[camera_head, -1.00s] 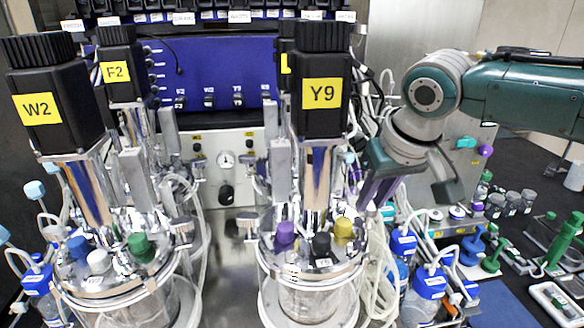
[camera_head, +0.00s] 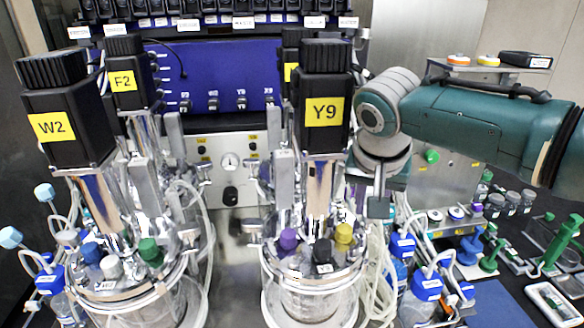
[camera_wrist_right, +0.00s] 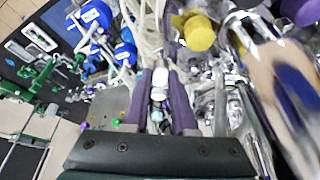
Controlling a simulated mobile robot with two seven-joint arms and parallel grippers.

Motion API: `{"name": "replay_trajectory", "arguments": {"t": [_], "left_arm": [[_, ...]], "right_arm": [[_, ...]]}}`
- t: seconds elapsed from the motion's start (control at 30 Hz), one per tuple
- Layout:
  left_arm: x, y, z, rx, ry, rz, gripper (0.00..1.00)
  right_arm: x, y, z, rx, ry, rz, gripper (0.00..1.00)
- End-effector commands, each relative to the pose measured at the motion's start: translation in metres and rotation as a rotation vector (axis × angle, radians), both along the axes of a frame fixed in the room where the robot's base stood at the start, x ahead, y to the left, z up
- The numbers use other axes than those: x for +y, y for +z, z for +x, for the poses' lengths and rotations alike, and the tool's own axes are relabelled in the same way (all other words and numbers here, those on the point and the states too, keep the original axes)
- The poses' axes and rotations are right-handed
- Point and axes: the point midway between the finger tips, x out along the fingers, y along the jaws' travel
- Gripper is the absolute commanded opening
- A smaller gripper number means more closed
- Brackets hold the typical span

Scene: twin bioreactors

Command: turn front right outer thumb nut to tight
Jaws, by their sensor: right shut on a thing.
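The front right bioreactor's black motor marked Y9 (camera_head: 325,112) stands over its metal head plate and glass vessel (camera_head: 305,305). My right gripper (camera_head: 376,205) is at the right side of that head plate, behind the yellow cap (camera_head: 343,234). In the right wrist view my right gripper (camera_wrist_right: 161,78) is shut on a small pale metallic piece (camera_wrist_right: 158,93), apparently the outer thumb nut. In the head view, the nut and the fingertips cannot be made out among the shiny fittings. How tight the nut is cannot be told. My left gripper is not in view.
Purple (camera_head: 288,240) and black (camera_head: 322,251) caps stand on the same head plate. The W2 bioreactor (camera_head: 65,115) is at the left. Clear tubing (camera_head: 377,275) and blue-capped bottles (camera_head: 427,288) crowd the right side. A green rack (camera_head: 558,245) is farther right.

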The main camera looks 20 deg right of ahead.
Motion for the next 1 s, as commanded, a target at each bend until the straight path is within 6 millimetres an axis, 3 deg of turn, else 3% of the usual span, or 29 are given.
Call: {"name": "replay_trajectory", "arguments": {"t": [0.43, 0.47, 0.7, 1.0], "left_arm": [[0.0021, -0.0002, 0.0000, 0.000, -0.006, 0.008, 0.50], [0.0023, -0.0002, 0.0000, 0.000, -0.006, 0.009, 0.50], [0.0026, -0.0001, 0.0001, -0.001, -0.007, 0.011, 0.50], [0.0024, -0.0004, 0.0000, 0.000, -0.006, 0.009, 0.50]], "right_arm": [[-0.0003, -0.0002, 0.0001, -0.001, -0.010, -0.001, 0.00], [-0.0003, -0.0002, 0.0002, -0.001, -0.010, -0.001, 0.28], [-0.0003, -0.0001, 0.0002, -0.001, -0.010, -0.001, 0.55], [-0.0012, -0.0001, 0.0000, -0.001, 0.006, -0.002, 0.55]]}}
